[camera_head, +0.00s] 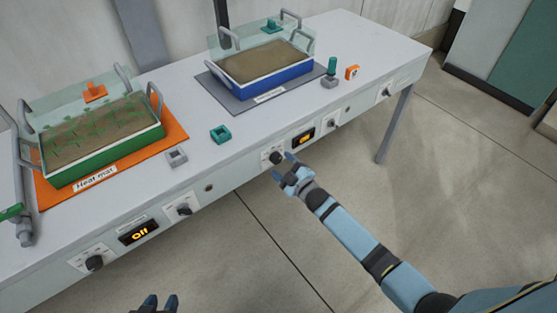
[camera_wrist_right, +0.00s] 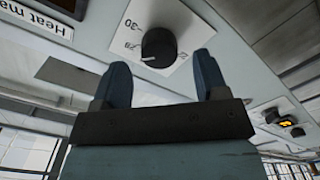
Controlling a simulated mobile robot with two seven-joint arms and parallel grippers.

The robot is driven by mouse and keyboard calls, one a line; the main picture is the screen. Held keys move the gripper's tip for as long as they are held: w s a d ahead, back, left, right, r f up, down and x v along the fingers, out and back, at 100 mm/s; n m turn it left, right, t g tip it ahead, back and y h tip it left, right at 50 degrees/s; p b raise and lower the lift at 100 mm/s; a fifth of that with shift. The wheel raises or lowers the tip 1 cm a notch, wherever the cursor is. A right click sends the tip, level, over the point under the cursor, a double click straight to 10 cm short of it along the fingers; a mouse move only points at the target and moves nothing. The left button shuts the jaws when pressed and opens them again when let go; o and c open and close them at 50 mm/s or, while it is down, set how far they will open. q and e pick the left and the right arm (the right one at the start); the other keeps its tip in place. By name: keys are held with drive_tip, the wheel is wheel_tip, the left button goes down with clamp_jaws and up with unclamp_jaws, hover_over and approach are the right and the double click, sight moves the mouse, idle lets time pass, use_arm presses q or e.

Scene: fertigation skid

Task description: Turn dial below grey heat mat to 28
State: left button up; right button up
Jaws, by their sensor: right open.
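The grey heat mat (camera_head: 229,101) lies on the bench under a blue tray of soil (camera_head: 270,84). Below it, on the bench front, is a black dial (camera_head: 275,157) on a white scale plate, left of a small display (camera_head: 303,138). In the right wrist view the dial (camera_wrist_right: 159,47) shows a white pointer line toward the picture's left, near scale numbers, one reading 30. My right gripper (camera_head: 286,168) is open, with its fingers on either side of the dial in the wrist picture; contact cannot be told. My left gripper (camera_head: 159,304) shows only its parted fingertips at the bottom edge.
An orange heat mat (camera_head: 178,133) with a green seedling tray (camera_head: 107,161) lies at the left. Another knob (camera_head: 332,123) sits right of the near display. Small square blocks stand on the bench. The floor in front is clear.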

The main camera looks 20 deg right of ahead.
drive_tip(key=v, duration=1)
drive_tip(key=shift+s+p, duration=0.35)
drive_tip(key=shift+p, duration=0.1)
drive_tip(key=shift+d, duration=0.15)
